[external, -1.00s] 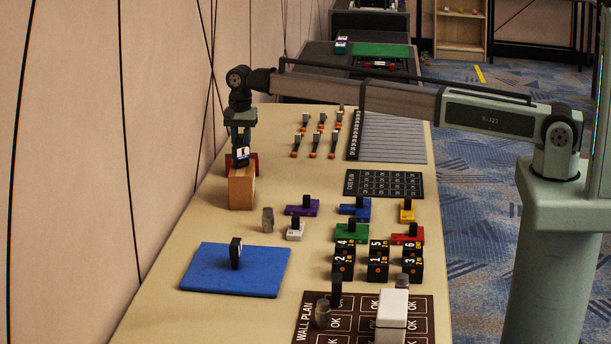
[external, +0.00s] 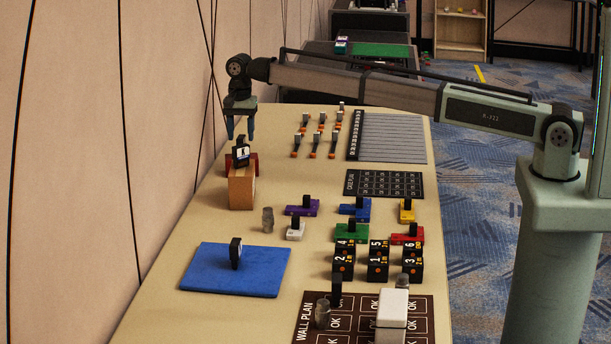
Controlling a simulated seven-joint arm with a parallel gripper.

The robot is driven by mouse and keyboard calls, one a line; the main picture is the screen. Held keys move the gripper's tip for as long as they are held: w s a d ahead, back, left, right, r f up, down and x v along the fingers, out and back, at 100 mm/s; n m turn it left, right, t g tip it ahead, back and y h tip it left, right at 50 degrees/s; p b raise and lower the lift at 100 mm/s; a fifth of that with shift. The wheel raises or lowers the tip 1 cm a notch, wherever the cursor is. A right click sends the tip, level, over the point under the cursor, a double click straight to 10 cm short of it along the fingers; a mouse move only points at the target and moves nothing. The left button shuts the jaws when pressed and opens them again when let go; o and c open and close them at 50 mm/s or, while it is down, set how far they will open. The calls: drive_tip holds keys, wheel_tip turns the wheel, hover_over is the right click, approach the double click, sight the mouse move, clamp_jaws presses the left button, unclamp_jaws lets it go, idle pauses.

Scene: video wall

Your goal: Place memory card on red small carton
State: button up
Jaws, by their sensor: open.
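The memory card (external: 241,153) is a small black piece with a white label. It stands on top of a small box at the left side of the table. The box has a tan front (external: 242,188), and red parts (external: 254,160) show behind its top edge; I cannot tell whether the red belongs to it or to a separate carton behind. My gripper (external: 240,136) is open and empty, its fingers pointing down just above the memory card and apart from it.
A blue mat (external: 205,268) holding a black upright piece (external: 235,253) lies nearer the camera. Coloured blocks with black handles, numbered black cubes (external: 378,264) and a white box (external: 392,312) stand to the right. The wall runs close along the left.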

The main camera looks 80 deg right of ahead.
sight(241, 136)
wheel_tip(241, 136, up, 8)
drive_tip(key=shift+r, duration=0.25)
